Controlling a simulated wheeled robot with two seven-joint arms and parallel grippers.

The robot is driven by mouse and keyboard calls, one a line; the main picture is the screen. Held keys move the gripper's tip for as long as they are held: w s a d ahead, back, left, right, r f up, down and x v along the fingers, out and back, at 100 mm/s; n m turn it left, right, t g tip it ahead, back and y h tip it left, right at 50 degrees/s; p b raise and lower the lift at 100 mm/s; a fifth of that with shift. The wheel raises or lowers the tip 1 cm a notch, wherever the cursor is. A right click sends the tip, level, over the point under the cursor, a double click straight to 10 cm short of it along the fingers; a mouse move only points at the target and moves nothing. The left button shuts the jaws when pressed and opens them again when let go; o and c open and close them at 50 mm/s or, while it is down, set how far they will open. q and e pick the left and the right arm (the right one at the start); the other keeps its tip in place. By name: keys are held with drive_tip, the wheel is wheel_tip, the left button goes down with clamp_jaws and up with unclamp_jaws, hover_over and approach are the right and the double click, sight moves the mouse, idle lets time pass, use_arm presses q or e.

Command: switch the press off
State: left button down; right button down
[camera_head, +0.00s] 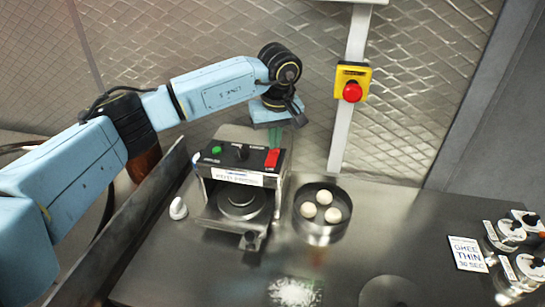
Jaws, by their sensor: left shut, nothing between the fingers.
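The press (237,180) stands on the steel counter, left of centre. Its dark top panel carries a green button (216,150), a black knob (241,152) and a red switch (272,158) at the right end. A round plate sits in its lower front, with a handle at the front. My left gripper (276,138) points down just above and behind the red switch, shut and empty. I cannot tell whether its tips touch the press. My right gripper is out of view.
A round pan (321,230) with three dough balls stands right of the press. A white egg-shaped thing (178,208) is to its left. White flour (295,292) lies in front. A red emergency button (352,91) is on the post behind. Labelled jars (505,236) stand far right.

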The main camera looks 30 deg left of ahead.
sight(274, 151)
use_arm(q)
drive_tip(key=shift+f, duration=0.55)
drive_tip(key=shift+r, duration=0.1)
drive_tip(key=shift+r+p, duration=2.1)
drive_tip(key=shift+r, duration=1.4)
